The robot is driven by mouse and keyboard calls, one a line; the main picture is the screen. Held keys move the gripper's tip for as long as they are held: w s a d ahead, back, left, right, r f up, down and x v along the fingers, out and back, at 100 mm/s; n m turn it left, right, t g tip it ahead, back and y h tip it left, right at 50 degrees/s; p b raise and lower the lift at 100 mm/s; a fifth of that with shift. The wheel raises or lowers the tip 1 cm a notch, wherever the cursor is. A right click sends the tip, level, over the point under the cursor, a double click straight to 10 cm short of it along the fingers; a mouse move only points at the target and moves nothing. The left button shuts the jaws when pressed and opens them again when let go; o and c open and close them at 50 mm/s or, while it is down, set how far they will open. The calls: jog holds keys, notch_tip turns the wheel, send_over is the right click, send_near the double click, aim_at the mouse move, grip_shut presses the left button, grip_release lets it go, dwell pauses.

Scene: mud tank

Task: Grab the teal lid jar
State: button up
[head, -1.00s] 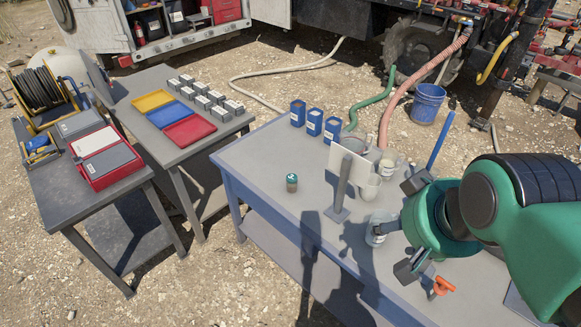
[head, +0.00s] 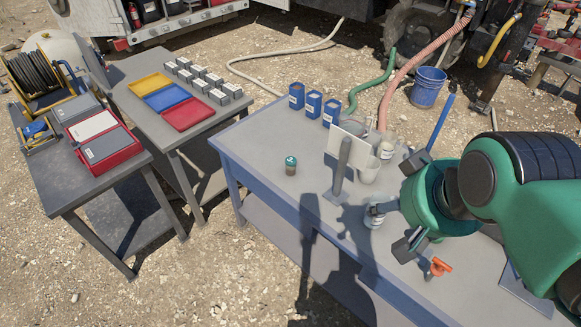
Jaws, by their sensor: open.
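The teal lid jar (head: 291,165) is a small brown jar with a teal cap. It stands upright on the blue-grey table, near the left part of its top. My gripper (head: 398,207) is at the right, over the table, with its dark fingers spread wide and pointing left. It is well to the right of the jar, apart from it. A clear container with a pale label (head: 374,216) stands close to the left of the finger gap; I see nothing held.
An upright plate on a post (head: 342,170) stands between the jar and my gripper. Clear cups (head: 387,147) stand behind it. Three blue containers (head: 313,104) line the back edge. An orange object (head: 440,267) lies at the front right. The tabletop around the jar is clear.

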jog(key=shift+w, duration=0.15)
jog(key=n+g+y+b, duration=0.1)
jog(key=n+g+y, duration=0.15)
jog(key=n, duration=0.55)
send_over(291, 160)
jog(key=s+d, duration=0.3)
notch_tip(291, 160, down, 27)
jog(key=shift+a, duration=0.15)
jog(key=shift+f+g, duration=0.15)
jog(key=shift+g, duration=0.1)
jog(key=shift+b+x, duration=0.75)
jog(key=shift+x, duration=3.45)
